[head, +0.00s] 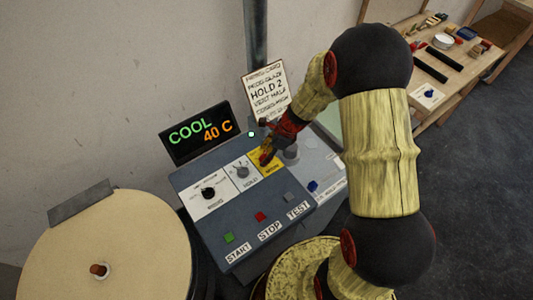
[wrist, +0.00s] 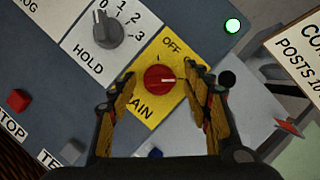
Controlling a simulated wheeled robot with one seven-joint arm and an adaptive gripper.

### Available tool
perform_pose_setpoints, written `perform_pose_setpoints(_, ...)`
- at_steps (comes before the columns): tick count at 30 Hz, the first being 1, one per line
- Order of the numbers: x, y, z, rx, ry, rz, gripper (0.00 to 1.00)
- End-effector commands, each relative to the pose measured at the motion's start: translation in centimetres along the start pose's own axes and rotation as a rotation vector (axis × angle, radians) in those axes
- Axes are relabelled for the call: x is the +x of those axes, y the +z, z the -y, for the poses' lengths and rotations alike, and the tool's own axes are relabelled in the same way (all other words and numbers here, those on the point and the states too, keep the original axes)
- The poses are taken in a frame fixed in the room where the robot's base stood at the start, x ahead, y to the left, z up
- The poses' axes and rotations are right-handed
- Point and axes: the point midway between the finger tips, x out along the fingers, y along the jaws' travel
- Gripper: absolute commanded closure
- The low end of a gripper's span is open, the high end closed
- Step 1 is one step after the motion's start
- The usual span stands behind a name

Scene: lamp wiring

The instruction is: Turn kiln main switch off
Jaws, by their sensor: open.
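The kiln main switch is a red round knob (wrist: 159,79) with a white pointer line, on a yellow plate (wrist: 145,109). In the wrist view the plate reads OFF above the knob and "AIN" below it, the rest of that word hidden by a finger. The pointer line points right in that view, not straight at OFF. My gripper (wrist: 164,76) is open, with one finger on each side of the knob and a gap on both sides. In the head view my gripper (head: 267,152) hides the knob, and part of the yellow plate (head: 273,169) shows.
The HOLD dial (wrist: 107,32) sits beside the yellow plate. A green lamp (wrist: 232,26) is lit. The display (head: 203,133) reads COOL 40 C. Red STOP (head: 260,216) and green START (head: 229,238) buttons lie on the lower panel. A card (head: 266,92) stands behind my gripper.

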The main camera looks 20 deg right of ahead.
Motion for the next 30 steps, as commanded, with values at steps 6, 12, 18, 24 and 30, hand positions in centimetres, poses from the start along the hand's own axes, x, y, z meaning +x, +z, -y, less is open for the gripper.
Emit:
perform_pose_setpoints(6,-0.03,0.0,0.0,0.0,0.0,0.0,0.6)
perform_pose_setpoints(12,-0.03,-0.01,0.0,0.0,0.0,0.0,0.71)
perform_pose_setpoints(18,-0.03,-0.01,0.01,0.0,0.0,0.0,0.83)
perform_pose_setpoints(24,-0.04,-0.01,0.02,0.0,0.0,0.0,0.94)
perform_pose_setpoints(30,-0.05,0.0,0.03,-0.009,0.004,0.0,0.95)
